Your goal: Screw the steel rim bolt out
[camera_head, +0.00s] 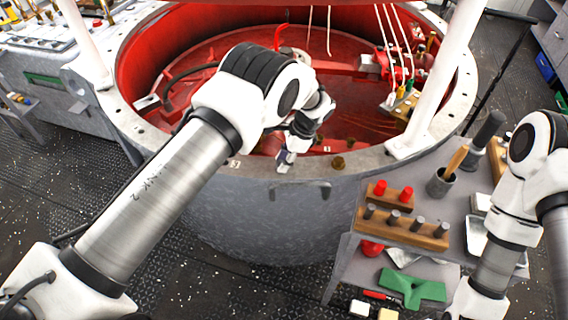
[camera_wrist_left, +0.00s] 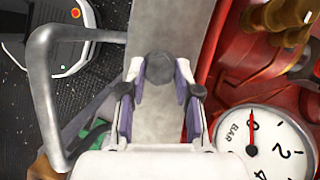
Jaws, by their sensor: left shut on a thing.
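The steel rim bolt (camera_wrist_left: 160,67) shows in the left wrist view as a dark grey round head on the pale rim (camera_wrist_left: 168,22). My left gripper (camera_head: 285,162) is at the near rim of the big round vessel in the head view. In the wrist view its two fingers (camera_wrist_left: 160,92) stand on either side of the bolt, shut on it. The fingers and wrist hide the bolt in the head view. Whether its thread is still in the rim cannot be seen. My right arm shows at the right, but its gripper is not in view.
A brass-coloured bolt (camera_head: 338,162) stands on the rim right of my left gripper. A handle (camera_head: 300,186) juts from the vessel wall below. A white pressure gauge (camera_wrist_left: 265,145) is close by the fingers. A tool cart with a wooden peg block (camera_head: 405,229) stands at right.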

